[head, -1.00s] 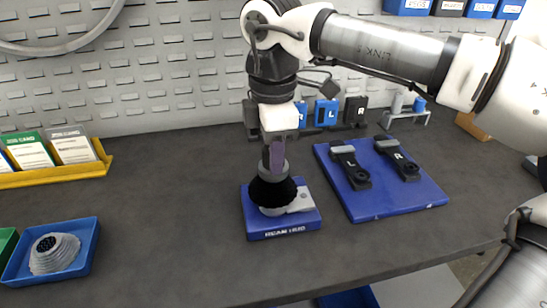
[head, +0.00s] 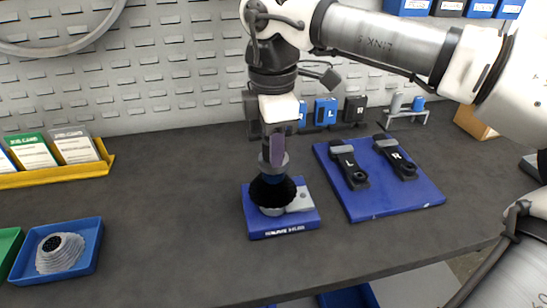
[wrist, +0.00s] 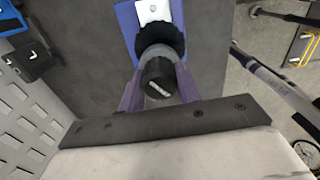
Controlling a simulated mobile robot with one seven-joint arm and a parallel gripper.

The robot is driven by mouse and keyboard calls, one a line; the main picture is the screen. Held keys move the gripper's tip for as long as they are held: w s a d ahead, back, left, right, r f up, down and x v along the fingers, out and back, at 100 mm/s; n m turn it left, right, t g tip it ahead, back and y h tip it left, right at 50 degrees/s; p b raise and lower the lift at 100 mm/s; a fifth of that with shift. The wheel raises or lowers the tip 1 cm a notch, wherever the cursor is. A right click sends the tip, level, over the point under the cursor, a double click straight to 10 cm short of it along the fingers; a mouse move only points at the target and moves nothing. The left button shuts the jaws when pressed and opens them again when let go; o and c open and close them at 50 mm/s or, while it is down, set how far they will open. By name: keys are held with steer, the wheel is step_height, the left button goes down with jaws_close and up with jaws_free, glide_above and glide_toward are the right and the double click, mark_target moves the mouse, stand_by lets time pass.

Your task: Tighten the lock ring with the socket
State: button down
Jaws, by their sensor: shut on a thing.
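My gripper (head: 277,150) has purple fingers pointing down, shut on the socket (head: 271,165), a grey and dark cylinder. In the wrist view the socket (wrist: 158,74) sits between the fingers, its dark end bearing a white mark. The socket stands upright over a black toothed round part (head: 272,190) on the blue stand (head: 285,230). The lock ring cannot be made out; the socket hides the centre. I cannot tell whether the socket touches it.
A blue mat (head: 400,205) with two black crank arms lies right of the stand. A blue tray (head: 85,262) with a grey cassette is at the left. A yellow card holder (head: 50,178) and a grey slotted wall (head: 180,70) stand behind. The grey tabletop between is clear.

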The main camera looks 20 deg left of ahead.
steer(key=shift+r, duration=0.15)
steer(key=shift+r+p, duration=2.05)
steer(key=shift+r, duration=0.35)
step_height(320, 180, up, 9)
steer(key=p, duration=0.8)
steer(key=shift+f+p, duration=0.2)
steer(key=shift+p, duration=0.1)
